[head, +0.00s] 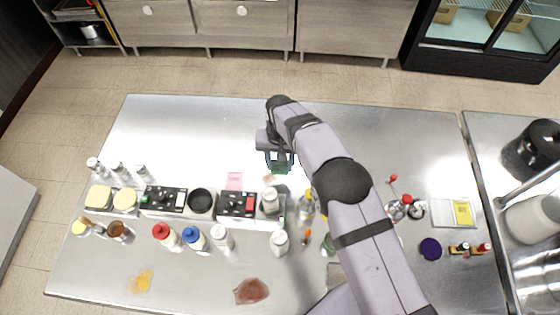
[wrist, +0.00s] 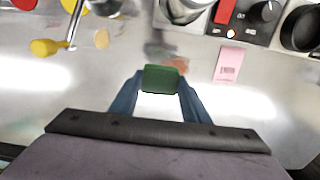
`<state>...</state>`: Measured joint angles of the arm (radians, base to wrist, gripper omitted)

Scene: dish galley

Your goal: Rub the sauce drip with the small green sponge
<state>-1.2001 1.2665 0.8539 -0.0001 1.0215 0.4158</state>
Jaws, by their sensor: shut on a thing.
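My gripper (head: 279,163) is shut on the small green sponge (wrist: 160,78), which sits between its blue fingers. The sponge also shows in the head view (head: 280,168), partly hidden by the gripper. A small reddish-orange smear (head: 268,179) lies on the steel counter just in front of the sponge; it shows beyond the sponge in the wrist view (wrist: 174,64). A red-brown patch (head: 252,291) and a yellow-orange patch (head: 140,281) lie near the front edge. I cannot tell for sure which mark is the sauce drip, or whether the sponge touches the counter.
A pink slip (head: 234,181) lies left of the small smear. A row of black control boxes (head: 165,199), a round black pan (head: 201,200) and several bottles (head: 168,236) stand in front. The counter (head: 190,130) is clear at the back left.

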